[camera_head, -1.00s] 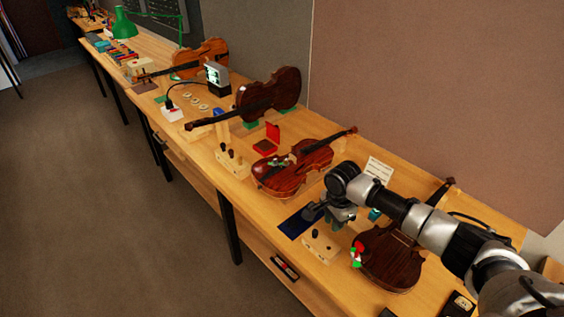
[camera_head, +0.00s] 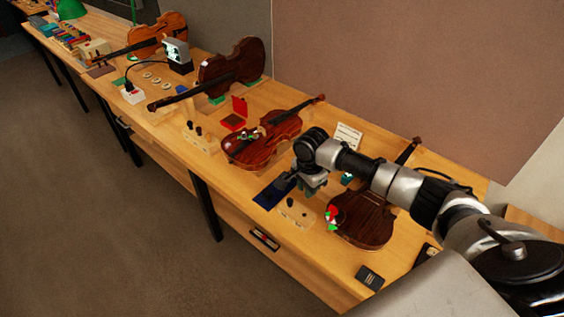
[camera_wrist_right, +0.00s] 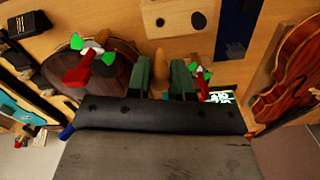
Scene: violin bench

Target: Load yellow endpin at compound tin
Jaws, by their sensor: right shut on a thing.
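My right gripper (camera_head: 312,190) is low over the bench, behind a pale wooden holder block (camera_head: 295,212) and beside the dark blue mat (camera_head: 265,198). In the right wrist view its green-grey fingers (camera_wrist_right: 161,80) are shut on a yellow-tan piece, the likely endpin (camera_wrist_right: 160,65); only its rounded upper part shows. The holder block (camera_wrist_right: 180,14) has a dark hole and a black piece in it. An open red box (camera_head: 240,106) with a dark pad (camera_head: 233,121) stands farther back; I cannot tell whether it is the compound tin. My left gripper is not in view.
A brown violin (camera_head: 262,140) lies left of my gripper, and another (camera_head: 360,218) lies right under my forearm, with red, green and white pieces (camera_head: 332,216) at its edge. A white card (camera_head: 348,135) stands behind. A second holder block (camera_head: 200,137) stands left.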

